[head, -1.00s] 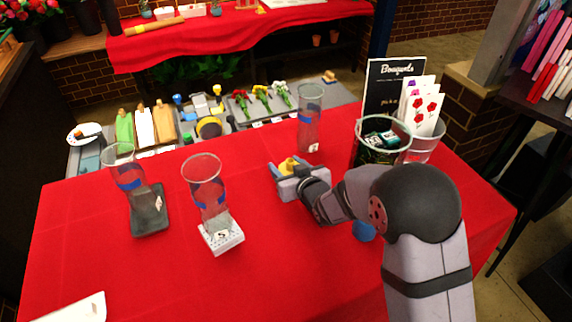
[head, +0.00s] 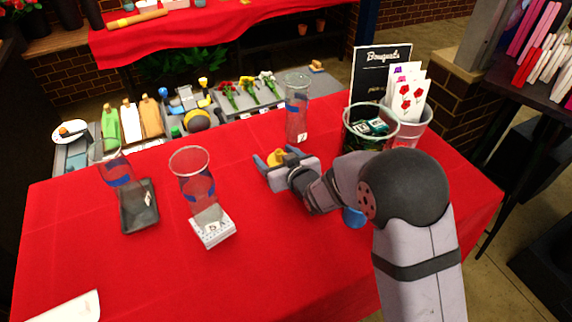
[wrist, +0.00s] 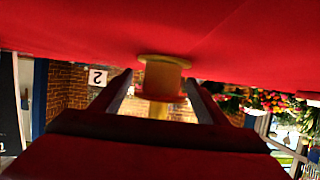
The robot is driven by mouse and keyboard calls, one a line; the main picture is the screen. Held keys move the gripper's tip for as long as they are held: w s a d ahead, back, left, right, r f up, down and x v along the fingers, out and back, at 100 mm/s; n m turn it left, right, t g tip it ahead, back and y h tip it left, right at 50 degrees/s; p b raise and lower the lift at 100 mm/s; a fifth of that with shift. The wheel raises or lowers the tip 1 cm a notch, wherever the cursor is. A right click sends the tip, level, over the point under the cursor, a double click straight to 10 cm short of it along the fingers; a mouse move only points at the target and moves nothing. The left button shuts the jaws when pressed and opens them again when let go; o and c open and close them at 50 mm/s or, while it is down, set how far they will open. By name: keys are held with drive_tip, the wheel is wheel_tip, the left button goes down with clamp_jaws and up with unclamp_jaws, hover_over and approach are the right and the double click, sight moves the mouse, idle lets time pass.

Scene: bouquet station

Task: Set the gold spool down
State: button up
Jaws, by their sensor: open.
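The gold spool (head: 277,157) stands on the red tablecloth (head: 262,245) between the fingers of my gripper (head: 272,162). In the wrist view the gold spool (wrist: 162,78) sits between the two spread fingers of my gripper (wrist: 160,92), with a visible gap on each side. That view appears upside down, with the red cloth at the top and the spool's flange against it. In the head view the spool's lower part is hidden by the gripper.
A clear vase (head: 297,108) with a blue band stands just behind the gripper. A dark bin (head: 371,128) and cards (head: 408,92) are at right. The front cloth is mostly clear.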

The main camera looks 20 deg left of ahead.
drive_tip(key=b+v, duration=0.2)
drive_tip(key=v, duration=1)
idle(0.4)
drive_tip(key=shift+s+d+r+g+h+p, duration=0.2)
drive_tip(key=shift+s+g+h+p, duration=0.15)
drive_tip(key=shift+p, duration=0.45)
drive_tip(key=s+d+g+h+p, duration=0.1)
drive_tip(key=s+d+h+p, duration=0.1)
drive_tip(key=s+d+p, duration=0.1)
drive_tip(key=s+d+r+g+h+p, duration=0.1)
drive_tip(key=s+d+g+h+p, duration=0.1)
drive_tip(key=s+d+p, duration=0.1)
drive_tip(key=s+d+g+h+p, duration=0.1)
drive_tip(key=s+d+h+p, duration=0.1)
drive_tip(key=s+p, duration=0.1)
drive_tip(key=shift+s+d+r+g+h, duration=0.25)
drive_tip(key=shift+s+d+r+g, duration=0.05)
drive_tip(key=shift+d+r+g, duration=0.1)
drive_tip(key=s+d+r+g+h+p, duration=0.4)
drive_tip(key=s+d+r, duration=0.1)
drive_tip(key=s+d, duration=0.45)
drive_tip(key=w+d+f+m+y+b, duration=0.2)
drive_tip(key=d+f+m+b, duration=0.7)
drive_tip(key=d+f+b, duration=0.5)
wheel_tip(320, 180, up, 17)
drive_tip(key=a+p, duration=0.1)
drive_tip(key=p, duration=1.8)
drive_tip(key=shift+a+f, duration=0.15)
drive_tip(key=shift+a, duration=0.1)
drive_tip(key=shift+s, duration=0.1)
